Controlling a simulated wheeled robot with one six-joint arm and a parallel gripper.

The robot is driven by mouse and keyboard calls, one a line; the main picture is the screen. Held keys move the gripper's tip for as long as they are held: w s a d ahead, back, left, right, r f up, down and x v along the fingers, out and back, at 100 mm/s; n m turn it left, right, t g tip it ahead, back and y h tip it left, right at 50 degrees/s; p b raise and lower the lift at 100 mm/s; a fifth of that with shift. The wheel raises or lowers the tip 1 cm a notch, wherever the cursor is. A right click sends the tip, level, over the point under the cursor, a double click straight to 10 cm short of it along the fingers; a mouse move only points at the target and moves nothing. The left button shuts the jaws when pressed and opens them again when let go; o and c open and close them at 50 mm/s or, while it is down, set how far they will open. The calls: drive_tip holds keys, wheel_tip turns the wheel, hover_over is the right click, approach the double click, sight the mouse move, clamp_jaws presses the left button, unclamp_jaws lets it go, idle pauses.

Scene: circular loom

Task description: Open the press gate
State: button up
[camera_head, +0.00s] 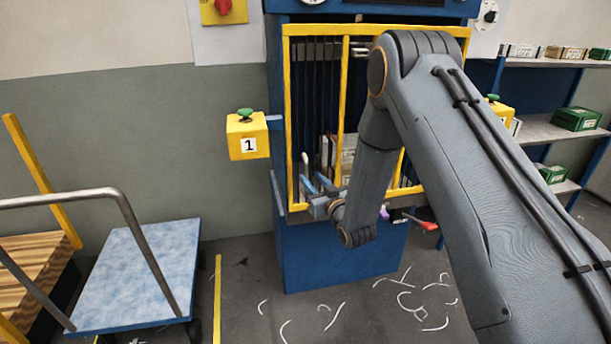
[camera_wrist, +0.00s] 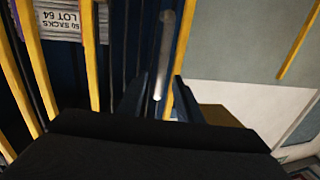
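The press gate (camera_head: 344,100), a yellow frame with dark vertical bars, covers the front of the blue press and looks closed. Its upright pale handle (camera_head: 305,165) is at the gate's lower left; it also shows in the wrist view (camera_wrist: 163,55). My gripper (camera_head: 313,184) is at the lower left of the gate, by the handle. In the wrist view its two fingers (camera_wrist: 160,100) stand apart, with the handle's end appearing between them. I cannot tell whether either finger touches it. My arm hides much of the gate's right side.
A yellow button box (camera_head: 247,135) marked 1 with a green button sticks out left of the press. A red lever (camera_head: 421,222) is at the lower right. A cart (camera_head: 135,275) stands left. Shelves (camera_head: 550,130) are at right. White scraps lie on the floor.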

sight(307, 175)
drive_tip(key=shift+x, duration=2.25)
drive_tip(key=shift+s+a, duration=0.1)
drive_tip(key=shift+a, duration=0.05)
clamp_jaws()
